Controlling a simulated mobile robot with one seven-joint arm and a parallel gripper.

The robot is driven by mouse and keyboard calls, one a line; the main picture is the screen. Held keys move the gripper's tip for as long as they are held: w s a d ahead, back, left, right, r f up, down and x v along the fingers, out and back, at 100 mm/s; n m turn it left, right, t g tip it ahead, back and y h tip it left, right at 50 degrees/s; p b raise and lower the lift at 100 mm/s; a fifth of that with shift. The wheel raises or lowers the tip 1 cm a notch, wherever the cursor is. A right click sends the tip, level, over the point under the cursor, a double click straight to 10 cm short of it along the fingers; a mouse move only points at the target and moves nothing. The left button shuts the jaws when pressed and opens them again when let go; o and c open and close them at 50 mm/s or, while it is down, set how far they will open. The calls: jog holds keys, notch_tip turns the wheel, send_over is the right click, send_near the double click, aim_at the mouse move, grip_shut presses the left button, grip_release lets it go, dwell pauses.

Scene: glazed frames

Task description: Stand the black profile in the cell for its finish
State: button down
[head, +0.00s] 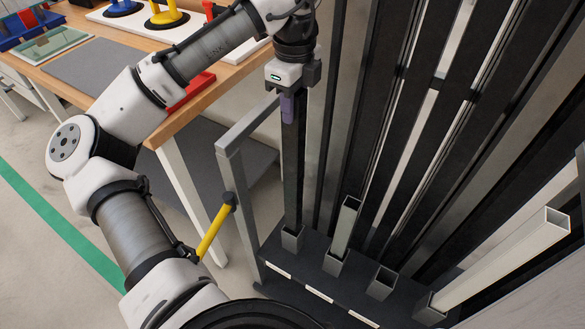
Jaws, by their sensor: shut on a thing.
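My gripper (289,96) is shut on the upper end of the black profile (293,165), just left of the middle of the head view. A purple patch shows at the grip. The profile hangs close to upright. Its lower end meets the leftmost square cell (292,238) of the dark rack base (345,285), and looks to be inside it. How deep it sits is hidden by the cell wall. A grey profile (346,225) stands in the second cell. The third cell (381,283) is empty. A pale profile (505,258) leans out of the fourth cell.
White label strips (320,294) line the base's front edge. A grey rack post (242,205) stands left of the held profile. Tall dark bars (425,110) fill the space behind. A wooden workbench (130,70) with trays and coloured items is at upper left.

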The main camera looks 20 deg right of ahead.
aim_at(293, 156)
notch_tip(293, 156, down, 15)
jog(key=shift+r+p, duration=0.2)
jog(key=shift+p, duration=0.35)
jog(key=shift+f, duration=0.1)
jog(key=c, duration=1)
grip_release()
jog(key=shift+c, duration=0.2)
notch_tip(293, 156, up, 12)
jog(key=b, duration=0.1)
jog(key=shift+s, duration=0.1)
